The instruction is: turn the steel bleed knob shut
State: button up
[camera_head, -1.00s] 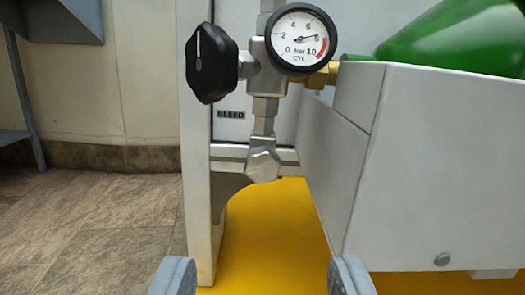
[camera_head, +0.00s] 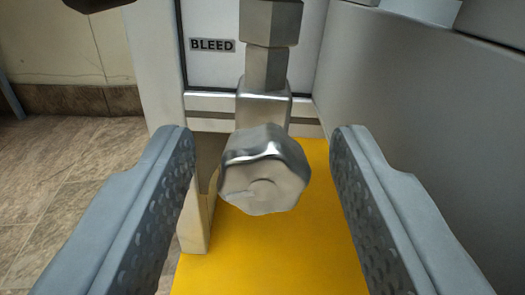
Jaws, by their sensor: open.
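The steel bleed knob (camera_head: 264,172) is a shiny faceted knob at the lower end of a steel fitting, near the middle of the view. A BLEED label (camera_head: 212,45) is on the white panel up and left of it. My gripper (camera_head: 260,150) is open, with one grey dimpled finger on each side of the knob. Gaps show between both fingers and the knob, so neither appears to touch it. How far the fingertips reach in depth along the knob is hard to tell.
The steel fitting (camera_head: 266,65) rises above the knob. A grey box wall (camera_head: 420,110) stands close on the right. A white post (camera_head: 160,80) stands left. The yellow base (camera_head: 270,260) lies below. Part of a black knob (camera_head: 95,3) shows at the top left.

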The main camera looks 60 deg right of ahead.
jog(key=c, duration=1)
jog(key=shift+m, duration=0.8)
jog(key=o, duration=1)
jog(key=v, duration=1.7)
jog(key=shift+a, duration=0.2)
jog(key=shift+s, duration=0.2)
